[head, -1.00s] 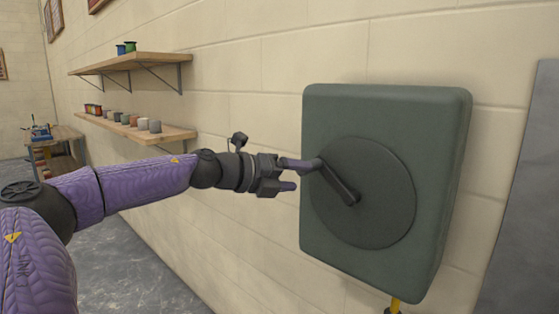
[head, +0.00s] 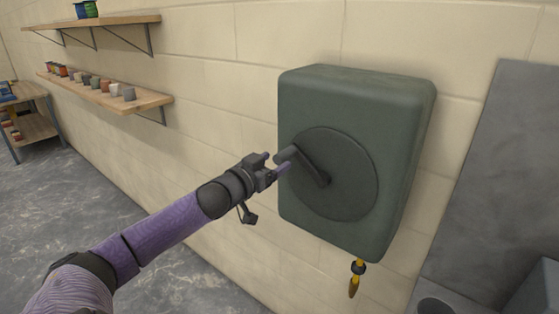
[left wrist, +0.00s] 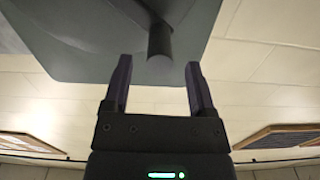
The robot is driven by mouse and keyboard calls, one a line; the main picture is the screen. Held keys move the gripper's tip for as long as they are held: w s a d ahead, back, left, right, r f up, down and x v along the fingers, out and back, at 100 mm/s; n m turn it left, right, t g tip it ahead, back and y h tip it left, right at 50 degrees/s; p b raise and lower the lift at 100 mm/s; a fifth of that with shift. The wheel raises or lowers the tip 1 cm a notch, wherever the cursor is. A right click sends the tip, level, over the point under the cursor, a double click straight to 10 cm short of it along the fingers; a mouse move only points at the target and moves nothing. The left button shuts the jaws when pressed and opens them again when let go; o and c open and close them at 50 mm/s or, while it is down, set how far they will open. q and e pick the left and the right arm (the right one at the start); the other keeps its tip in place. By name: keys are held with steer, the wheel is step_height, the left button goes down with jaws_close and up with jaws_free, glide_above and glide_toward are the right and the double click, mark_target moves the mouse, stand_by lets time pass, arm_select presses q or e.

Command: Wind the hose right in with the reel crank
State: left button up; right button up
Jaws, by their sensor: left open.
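The green-grey hose reel box (head: 357,105) is mounted on the wall, with a dark round disc (head: 350,190) on its front. A crank arm (head: 313,167) runs from the disc's hub up and left to a grey handle (head: 286,155). A short yellow hose end (head: 354,287) with a black collar hangs below the box. My left gripper (head: 277,160) is open at the handle. In the left wrist view the handle (left wrist: 160,40) points between the parted fingers (left wrist: 158,75), its end about level with their tips. No grip on it shows. My right gripper is out of view.
Two wall shelves with small pots, the lower one (head: 105,95) and the upper one (head: 100,20), are on the left. A workbench (head: 35,130) stands beyond. A grey panel (head: 495,190) and grey tubs (head: 432,306) are at right. Floor at left is clear.

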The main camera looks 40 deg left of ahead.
arm_select(q)
steer(key=shift+w+a, duration=0.15)
steer(key=shift+w, duration=1.2)
jaws_close()
stand_by(0.5)
